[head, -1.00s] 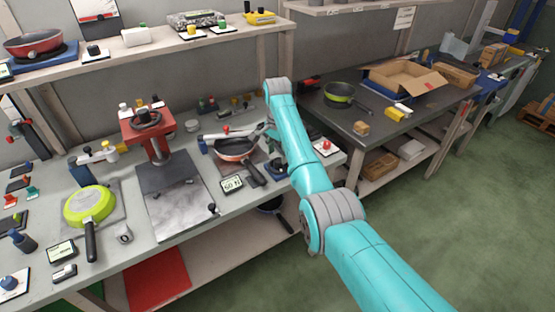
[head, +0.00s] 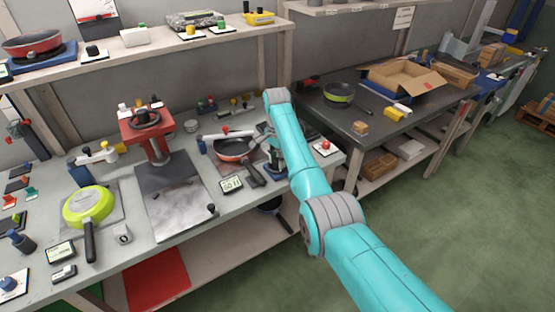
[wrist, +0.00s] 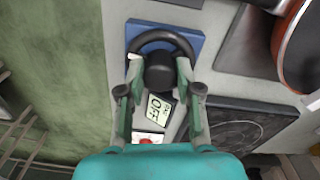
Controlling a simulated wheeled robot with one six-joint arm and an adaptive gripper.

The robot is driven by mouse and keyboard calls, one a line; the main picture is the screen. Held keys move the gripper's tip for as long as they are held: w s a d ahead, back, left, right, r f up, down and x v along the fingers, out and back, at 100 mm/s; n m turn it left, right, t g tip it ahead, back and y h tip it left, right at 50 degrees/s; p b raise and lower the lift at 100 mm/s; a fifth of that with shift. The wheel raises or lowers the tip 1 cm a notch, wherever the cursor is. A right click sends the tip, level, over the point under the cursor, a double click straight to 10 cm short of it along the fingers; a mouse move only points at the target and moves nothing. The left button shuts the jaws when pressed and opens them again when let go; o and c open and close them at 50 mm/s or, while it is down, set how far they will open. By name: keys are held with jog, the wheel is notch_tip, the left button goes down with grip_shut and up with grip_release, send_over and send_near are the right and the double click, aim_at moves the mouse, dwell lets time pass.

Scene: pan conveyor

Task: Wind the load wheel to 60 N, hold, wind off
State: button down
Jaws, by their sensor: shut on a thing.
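The load wheel is a black ring with a dark round hub (wrist: 160,72) on a blue base (wrist: 188,26) in the wrist view. My gripper (wrist: 161,88) has its fingers on either side of the hub, shut on the wheel. In the head view my gripper (head: 273,152) is low over the bench, and my arm hides most of the wheel. A small display (wrist: 157,110) beside the wheel appears to read "OFF". Another display (head: 231,184) lies in front of the red pan; its digits are too small to read surely.
The red pan (head: 233,147) stands close left of my gripper, its black handle pointing toward it. A red press (head: 147,128) and a green pan (head: 88,205) are farther left. A red button (head: 326,145) sits right of my arm.

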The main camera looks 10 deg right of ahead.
jog(key=shift+n, duration=0.3)
